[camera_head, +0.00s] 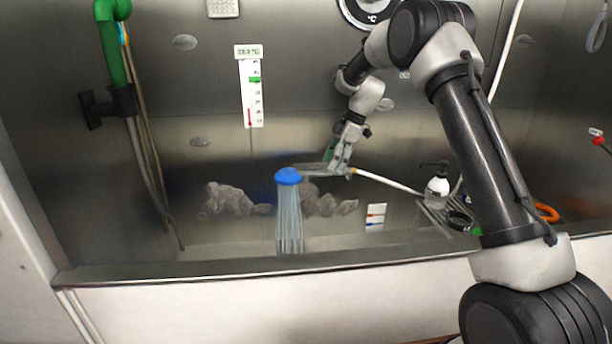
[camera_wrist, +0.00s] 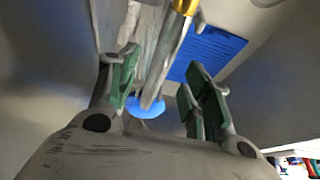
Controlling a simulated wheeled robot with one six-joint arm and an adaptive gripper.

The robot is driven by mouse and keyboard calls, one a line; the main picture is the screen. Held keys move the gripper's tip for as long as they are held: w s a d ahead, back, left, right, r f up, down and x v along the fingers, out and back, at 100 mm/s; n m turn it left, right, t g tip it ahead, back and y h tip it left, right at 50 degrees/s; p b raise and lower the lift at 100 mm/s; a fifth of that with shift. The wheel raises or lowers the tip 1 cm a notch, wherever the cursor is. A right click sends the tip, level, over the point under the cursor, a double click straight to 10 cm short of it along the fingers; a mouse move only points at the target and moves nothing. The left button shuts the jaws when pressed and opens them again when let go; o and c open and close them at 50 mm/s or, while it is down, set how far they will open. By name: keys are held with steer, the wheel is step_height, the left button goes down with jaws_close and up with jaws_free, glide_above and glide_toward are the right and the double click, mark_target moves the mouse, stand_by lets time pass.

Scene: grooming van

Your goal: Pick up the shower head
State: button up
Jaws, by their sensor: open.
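The shower head (camera_head: 288,176) has a round blue face and a pale grey handle, and it lies roughly level above the tub. Streams of water fall from the blue face. A white hose (camera_head: 392,182) runs from the handle's right end. My gripper (camera_head: 337,166) is at the handle's hose end, with its jaws open. In the wrist view, the shower head's handle (camera_wrist: 157,70) passes between the two green-padded fingers of my gripper (camera_wrist: 162,62) with gaps on both sides. A gold fitting (camera_wrist: 184,6) joins the handle. I cannot tell how deep the handle sits between the fingers.
The tub's front edge (camera_head: 330,258) runs across below. A white pump bottle (camera_head: 437,187) stands on a rack at the right. A green pipe (camera_head: 112,50) is at the left. Grey fur-like clumps (camera_head: 228,200) show behind the water. A blue panel (camera_wrist: 208,52) shows in the wrist view.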

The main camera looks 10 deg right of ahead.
mark_target(323, 169)
steer(key=shift+a, duration=1.05)
steer(key=shift+x, duration=1.6)
steer(key=shift+a+r, duration=0.1)
steer(key=shift+a, duration=0.05)
jaws_close()
steer(key=shift+r, duration=0.2)
